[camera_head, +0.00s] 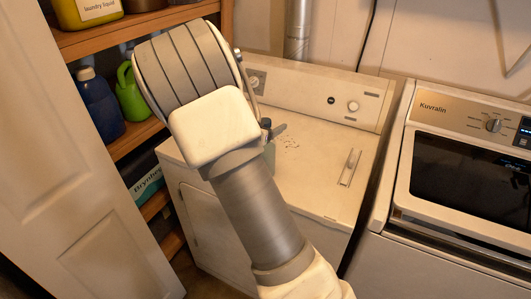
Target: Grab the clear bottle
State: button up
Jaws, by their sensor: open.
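A small bottle-like thing (269,150) with a bluish top stands on the white dryer top, right beside my arm. My arm covers most of it, and I cannot tell for sure that it is the clear bottle. My gripper (262,116) is mostly hidden behind my own wrist. Only thin grey parts of it show along the wrist's right edge, close to the bluish top. It is open. Whether its fingers are around the bottle or only near it is hidden.
The white dryer (310,190) has a small metal-coloured piece (350,167) on its top. A washer (465,185) stands to the right. At left are a white door (65,160) and wooden shelves (135,137) holding a blue jug (98,105) and a green jug (130,95).

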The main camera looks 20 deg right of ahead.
grip_shut()
jog(key=shift+s+a+f, duration=0.1)
jog(key=shift+s+f, duration=0.05)
jog(key=shift+f, duration=0.05)
dwell(1.1)
